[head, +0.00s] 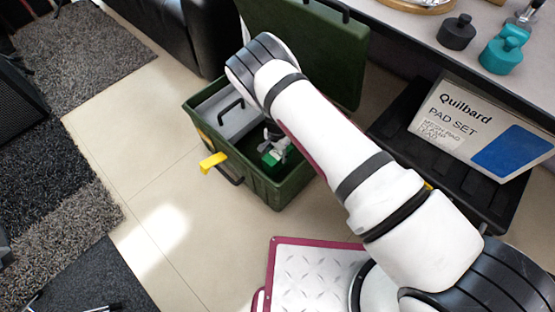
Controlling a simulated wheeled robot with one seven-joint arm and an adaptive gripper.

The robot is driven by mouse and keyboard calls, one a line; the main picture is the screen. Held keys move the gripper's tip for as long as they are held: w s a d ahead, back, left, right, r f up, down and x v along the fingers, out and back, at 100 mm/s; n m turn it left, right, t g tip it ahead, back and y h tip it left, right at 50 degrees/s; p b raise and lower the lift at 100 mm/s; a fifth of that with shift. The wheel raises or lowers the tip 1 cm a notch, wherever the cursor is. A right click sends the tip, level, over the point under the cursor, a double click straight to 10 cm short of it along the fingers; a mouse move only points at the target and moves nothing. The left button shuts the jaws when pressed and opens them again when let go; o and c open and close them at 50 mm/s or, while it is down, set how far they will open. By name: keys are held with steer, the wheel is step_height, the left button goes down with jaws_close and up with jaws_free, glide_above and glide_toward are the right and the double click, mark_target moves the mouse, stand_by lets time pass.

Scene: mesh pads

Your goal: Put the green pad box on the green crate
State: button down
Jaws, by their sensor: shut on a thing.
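The green crate (250,185) stands open on the floor in the middle of the head view. Its lid (345,65) is raised at the back. The small green pad box (268,150), with a pale patch, is inside the crate's outline, over its dark open right part. My gripper (277,148) is at the box, shut on it, and points down into the crate. My arm comes from the lower right and hides part of the crate's right side. I cannot tell whether the box touches the crate's floor.
A grey tray (215,108) with a black handle fills the crate's left part. A yellow latch (213,162) sticks out in front. A white-and-blue Quilbard box (470,125) rests on a black bin at right. Floor left of the crate is clear.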

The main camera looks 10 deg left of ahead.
steer(key=shift+f+b, duration=0.6)
steer(key=shift+f, duration=1.05)
steer(key=shift+f, duration=0.1)
steer(key=c, duration=0.8)
jaws_free()
step_height(320, 180, up, 12)
steer(key=p, duration=0.4)
